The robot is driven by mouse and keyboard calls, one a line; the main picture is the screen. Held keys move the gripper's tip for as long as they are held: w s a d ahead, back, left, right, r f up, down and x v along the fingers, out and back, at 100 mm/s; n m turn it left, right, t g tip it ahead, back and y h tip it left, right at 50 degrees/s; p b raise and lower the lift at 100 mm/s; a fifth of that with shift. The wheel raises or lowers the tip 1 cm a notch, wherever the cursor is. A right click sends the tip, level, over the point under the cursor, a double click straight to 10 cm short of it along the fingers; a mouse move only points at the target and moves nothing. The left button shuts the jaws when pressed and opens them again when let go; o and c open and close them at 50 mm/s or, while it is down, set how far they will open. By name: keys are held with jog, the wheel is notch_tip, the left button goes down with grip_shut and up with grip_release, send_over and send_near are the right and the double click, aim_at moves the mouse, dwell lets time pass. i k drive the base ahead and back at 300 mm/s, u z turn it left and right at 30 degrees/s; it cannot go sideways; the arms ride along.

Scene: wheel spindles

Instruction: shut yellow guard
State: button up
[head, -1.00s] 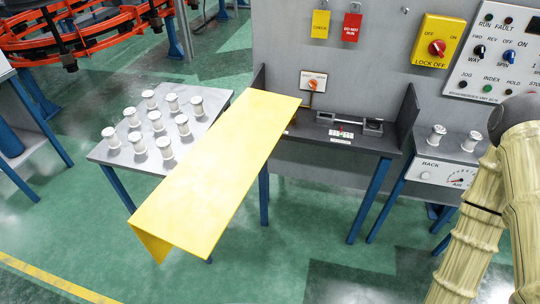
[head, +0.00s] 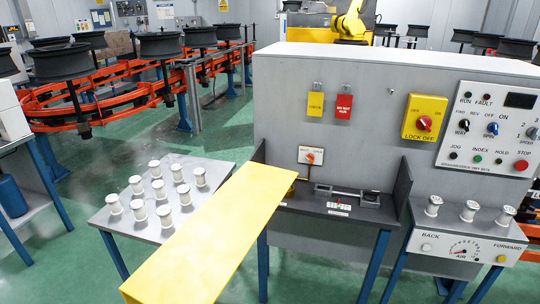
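The yellow guard (head: 222,232) is a long flat panel in the head view. It stands swung out from the dark workbench, reaching from the bench's left side toward the lower left, past the small table's right edge. Its far end is near the left side plate of the bench; its near end runs to the bottom of the picture. The dark bench (head: 335,205) behind it is open at the front, with a small grey fixture (head: 347,194) on top. My gripper is not in view.
A grey table (head: 185,167) with several white spools stands left of the guard. A control panel (head: 490,128) and an air box (head: 465,245) with spools are at right. A yellow lock-off switch (head: 424,117) is on the grey wall. Green floor is free at left.

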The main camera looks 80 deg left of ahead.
aim_at(195, 264)
jog(key=z, duration=0.55)
jog(key=k, duration=2.8)
jog(key=u, duration=1.55)
jog(key=i, duration=0.5)
jog(key=u, duration=0.45)
jog(key=k, duration=0.75)
jog(key=i, duration=0.4)
jog(key=z, duration=0.05)
